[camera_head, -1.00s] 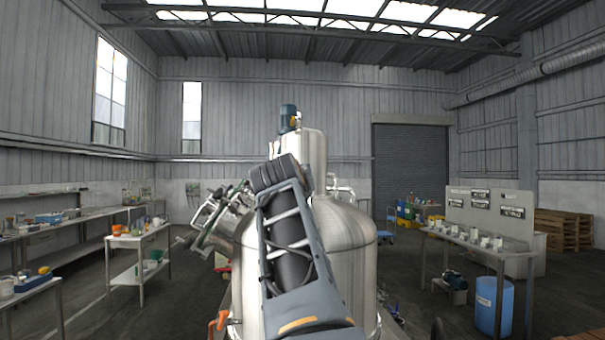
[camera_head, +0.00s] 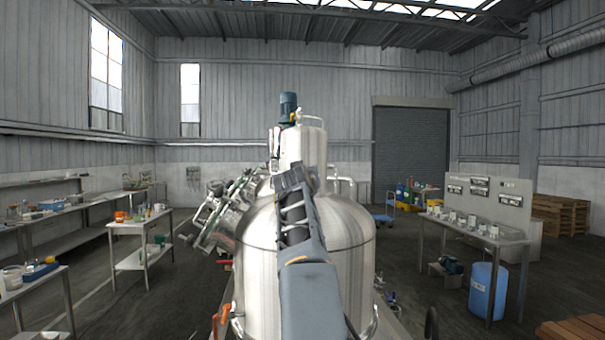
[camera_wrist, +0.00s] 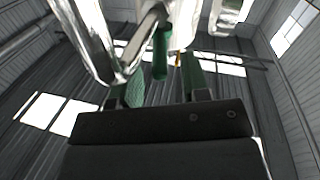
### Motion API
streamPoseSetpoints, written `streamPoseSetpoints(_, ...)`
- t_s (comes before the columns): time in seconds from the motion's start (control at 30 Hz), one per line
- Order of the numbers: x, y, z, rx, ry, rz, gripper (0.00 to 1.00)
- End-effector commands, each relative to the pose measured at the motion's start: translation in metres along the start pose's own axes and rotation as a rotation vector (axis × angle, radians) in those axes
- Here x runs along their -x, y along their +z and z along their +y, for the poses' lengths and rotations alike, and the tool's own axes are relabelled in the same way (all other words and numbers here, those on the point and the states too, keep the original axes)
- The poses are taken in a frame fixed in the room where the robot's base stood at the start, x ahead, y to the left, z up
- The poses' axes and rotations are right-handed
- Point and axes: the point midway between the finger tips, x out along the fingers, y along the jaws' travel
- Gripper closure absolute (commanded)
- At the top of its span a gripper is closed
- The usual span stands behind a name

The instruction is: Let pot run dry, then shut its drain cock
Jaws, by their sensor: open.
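A large steel vessel (camera_head: 345,240) with a domed top fills the middle of the head view. An orange lever (camera_head: 220,318) shows low at its left side, and a red handle (camera_head: 224,262) is a little higher. I cannot tell which of these is the drain cock. Liquid inside any pot is hidden. My gripper (camera_wrist: 160,78) shows in the wrist view with its fingers apart. A green rounded piece (camera_wrist: 160,55) hangs beyond and between the fingers, beside bright metal pipework (camera_wrist: 105,45); I cannot tell whether they touch. My arm hides part of the vessel.
Tilted steel pipework (camera_head: 222,215) with green parts stands left of the vessel. A steel trolley (camera_head: 142,228) stands further left, near long benches. At right are a bench with several small containers (camera_head: 470,225) and a blue drum (camera_head: 486,290).

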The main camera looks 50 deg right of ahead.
Motion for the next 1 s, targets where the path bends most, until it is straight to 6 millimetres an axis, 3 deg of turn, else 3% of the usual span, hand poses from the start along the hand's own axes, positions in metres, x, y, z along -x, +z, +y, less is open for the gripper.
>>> streamPoseSetpoints(0.37,-0.0041,0.0007,0.0001,0.0,0.0,-0.001,0.58)
streamPoseSetpoints(0.8,-0.0038,0.0005,0.0001,0.0,0.0,-0.001,0.99)
streamPoseSetpoints(1.0,-0.0038,0.0005,0.0001,0.0,0.0,-0.001,1.0)
